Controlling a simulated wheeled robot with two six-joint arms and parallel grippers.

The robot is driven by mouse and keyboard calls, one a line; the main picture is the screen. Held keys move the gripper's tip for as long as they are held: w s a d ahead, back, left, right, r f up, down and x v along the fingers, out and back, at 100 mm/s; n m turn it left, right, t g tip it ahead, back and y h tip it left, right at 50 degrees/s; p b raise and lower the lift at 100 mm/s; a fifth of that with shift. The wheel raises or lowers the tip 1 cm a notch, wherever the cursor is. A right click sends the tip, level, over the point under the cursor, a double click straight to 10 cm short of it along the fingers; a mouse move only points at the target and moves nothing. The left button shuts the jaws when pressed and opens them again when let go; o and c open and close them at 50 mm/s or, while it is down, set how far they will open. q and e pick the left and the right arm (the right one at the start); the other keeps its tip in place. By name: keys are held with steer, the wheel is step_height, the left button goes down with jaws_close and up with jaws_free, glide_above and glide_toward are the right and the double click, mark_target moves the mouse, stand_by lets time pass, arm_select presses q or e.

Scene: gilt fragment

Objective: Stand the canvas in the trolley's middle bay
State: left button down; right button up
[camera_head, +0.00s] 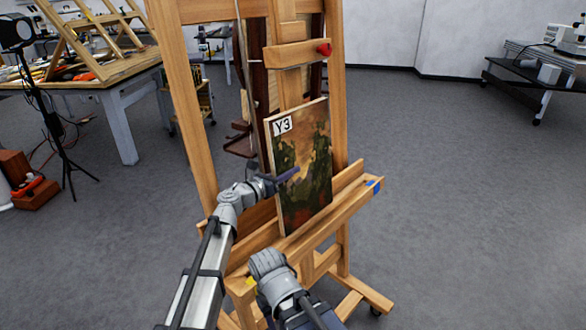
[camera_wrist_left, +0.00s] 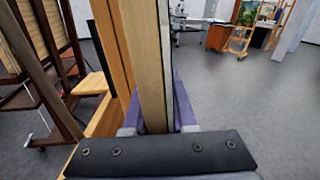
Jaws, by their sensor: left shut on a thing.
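The canvas (camera_head: 304,165), a dark green and brown painting labelled Y3, stands upright on the ledge of a wooden easel (camera_head: 354,198). My left gripper (camera_head: 284,178) is shut on the canvas's left edge, at about mid-height. In the left wrist view the canvas edge (camera_wrist_left: 147,65) runs upright between the purple fingers (camera_wrist_left: 156,112). A dark brown wooden rack on wheels (camera_wrist_left: 55,78), perhaps the trolley, stands at the left there; in the head view it is mostly hidden behind the easel. Its bays cannot be made out.
The easel's upper clamp bar (camera_head: 297,53) with a red knob is just above the canvas. A workbench (camera_head: 112,88) with wooden frames stands back left, beside a lamp stand (camera_head: 55,125). A dark low table (camera_head: 530,78) is far right. Grey floor right of the easel is clear.

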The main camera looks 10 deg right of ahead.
arm_select(q)
steer(key=w+f+b+v, duration=0.1)
steer(key=v, duration=0.7)
steer(key=a+f+b+v, duration=0.1)
steer(key=b+v, duration=0.1)
steer(key=v, duration=0.6)
steer(key=shift+w+a+f, duration=0.25)
steer(key=shift+w+f, duration=0.1)
steer(key=shift+f, duration=0.05)
stand_by(0.8)
stand_by(0.4)
steer(key=c, duration=0.6)
jaws_free()
steer(key=shift+c, duration=0.2)
steer(key=v, duration=0.7)
steer(key=shift+s+a, duration=0.3)
